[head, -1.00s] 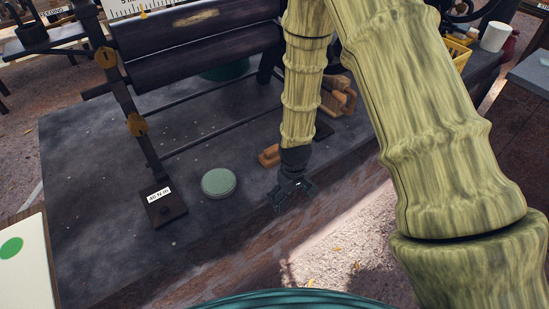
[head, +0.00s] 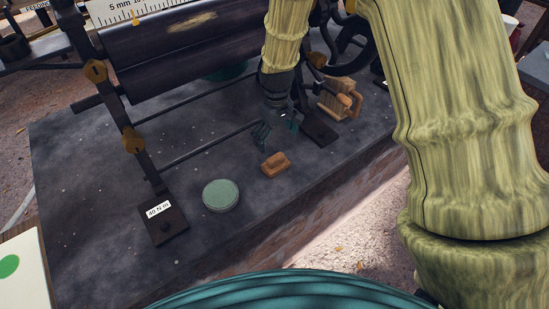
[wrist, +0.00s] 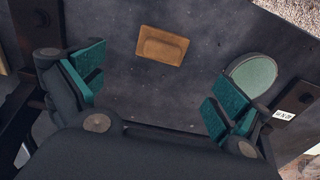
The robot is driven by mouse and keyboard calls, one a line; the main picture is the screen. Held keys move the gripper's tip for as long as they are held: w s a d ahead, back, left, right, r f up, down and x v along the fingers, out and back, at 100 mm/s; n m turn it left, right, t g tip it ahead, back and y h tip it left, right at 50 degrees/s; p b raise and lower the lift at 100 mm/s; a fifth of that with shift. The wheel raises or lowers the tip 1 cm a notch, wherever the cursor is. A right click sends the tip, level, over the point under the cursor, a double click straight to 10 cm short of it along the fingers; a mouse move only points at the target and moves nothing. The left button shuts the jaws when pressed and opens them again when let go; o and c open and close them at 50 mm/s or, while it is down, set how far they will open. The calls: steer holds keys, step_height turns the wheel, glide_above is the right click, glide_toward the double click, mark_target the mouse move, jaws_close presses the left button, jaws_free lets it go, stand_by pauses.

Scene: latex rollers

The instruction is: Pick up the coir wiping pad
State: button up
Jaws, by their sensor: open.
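A small brown block with a raised middle, which looks like the coir wiping pad (head: 275,164), lies flat on the dark bench top. It also shows at the top middle of the wrist view (wrist: 162,46). My gripper (head: 276,128) is above the bench, just behind the pad in the head view. In the wrist view my gripper (wrist: 158,92) has its teal-padded fingers wide apart and nothing between them. The pad lies beyond the fingertips, apart from both, and is fully visible.
A round green disc (head: 221,195) lies left of the pad, near the right finger in the wrist view (wrist: 253,75). A dark foot with a label (head: 163,219) stands further left. Rollers (head: 190,50) and bars run behind. Wooden blocks (head: 338,98) sit back right.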

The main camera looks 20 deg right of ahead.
mark_target(276, 158)
steer(key=shift+s+f, duration=0.15)
steer(key=shift+f, duration=0.15)
steer(key=f, duration=0.2)
steer(key=f+p, duration=0.1)
steer(key=shift+w+a+f, duration=0.2)
steer(key=shift+f, duration=0.15)
steer(key=shift+s+d+f+p, duration=0.15)
steer(key=shift+f+p, duration=0.4)
steer(key=shift+f, duration=0.3)
steer(key=shift+s+f+p, duration=0.1)
steer(key=shift+f+p, duration=0.45)
steer(key=shift+f, duration=0.25)
steer(key=shift+f+p, duration=0.45)
steer(key=shift+f, duration=1)
steer(key=c, duration=1)
steer(key=shift+s, duration=0.2)
steer(key=c, duration=0.5)
